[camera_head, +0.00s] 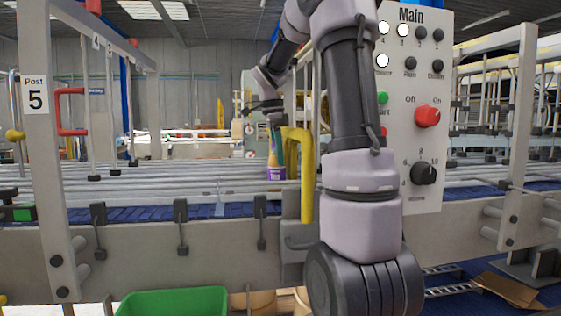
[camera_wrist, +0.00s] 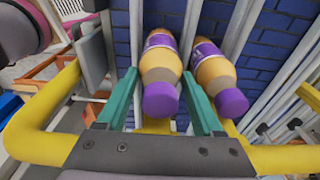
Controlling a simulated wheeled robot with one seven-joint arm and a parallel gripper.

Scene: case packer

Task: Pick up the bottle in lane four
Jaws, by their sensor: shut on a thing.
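My gripper (camera_wrist: 160,78) has its two teal fingers on either side of a bottle (camera_wrist: 160,66) with an orange-yellow body, purple label and purple cap. It is shut on this bottle. A second, like bottle (camera_wrist: 214,74) stands just right of the right finger, outside the grip. Lane numbers at the bottle cannot be read.
Pale guide rails (camera_head: 150,184) run along the blue conveyor belt (camera_head: 150,213). A yellow bent post (camera_head: 306,175) stands right beside the bottle. The Main control panel (camera_head: 412,150) is to the right, behind my arm. The Post 5 upright (camera_head: 40,150) is at left.

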